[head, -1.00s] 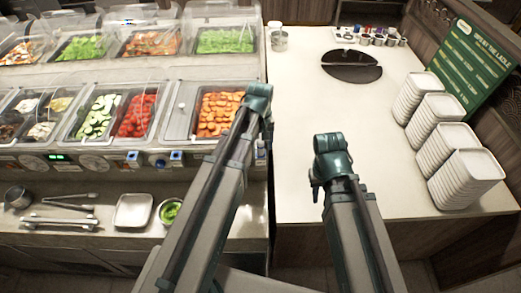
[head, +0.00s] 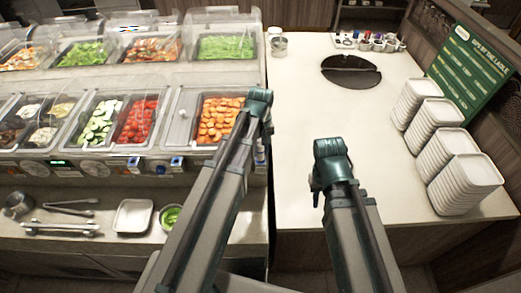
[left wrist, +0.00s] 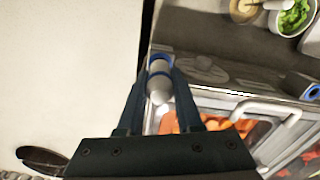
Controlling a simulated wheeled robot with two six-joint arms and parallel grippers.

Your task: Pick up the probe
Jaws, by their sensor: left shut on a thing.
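The probe (left wrist: 159,82) is a pale, rounded cylinder with a blue part at its far end. In the left wrist view it lies between the two fingers of my left gripper (left wrist: 158,74), which are shut on it at the front edge of the food counter. In the head view my left arm's end (head: 258,103) is above the counter's right corner, and a small blue and white piece (head: 261,150) shows just below it. My right arm's end (head: 330,155) is over the white counter; its fingers are mostly hidden.
The food counter with pans of carrots (head: 217,118) and tomatoes (head: 139,120) is at left. Blue and white pieces (head: 176,162) sit on its front panel. Plate stacks (head: 465,185) stand right, and a round dark inset (head: 351,69) lies behind. The white counter's middle is clear.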

